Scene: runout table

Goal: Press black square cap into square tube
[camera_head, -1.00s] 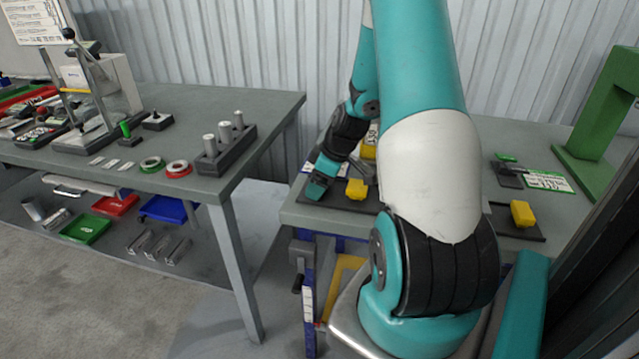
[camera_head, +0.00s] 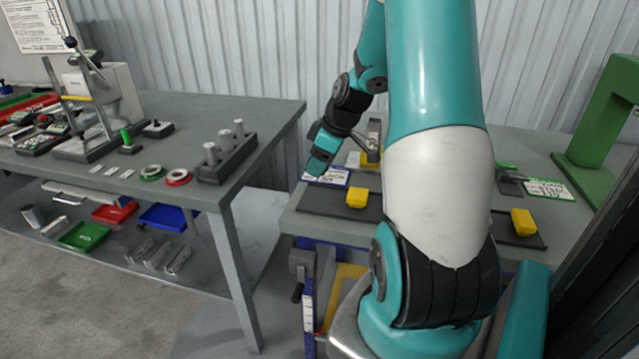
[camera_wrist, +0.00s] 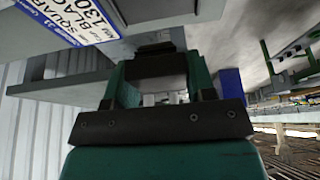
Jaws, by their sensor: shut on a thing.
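My gripper (camera_head: 372,148) is above the left part of the right-hand table in the head view, over the back of a black mat. In the wrist view my gripper (camera_wrist: 155,85) has its two teal-sided fingers around a dark block-like piece (camera_wrist: 155,66), which looks like the black square cap. It is shut on that piece. The piece is too small to make out in the head view. I cannot pick out the square tube for certain in either view.
Yellow blocks sit on the left black mat (camera_head: 320,204) and right black mat (camera_head: 528,240). A green frame (camera_head: 590,150) stands at the right. The left table (camera_head: 240,100) carries grey cylinders in a holder, tape rolls and a lever press. A gap separates the tables.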

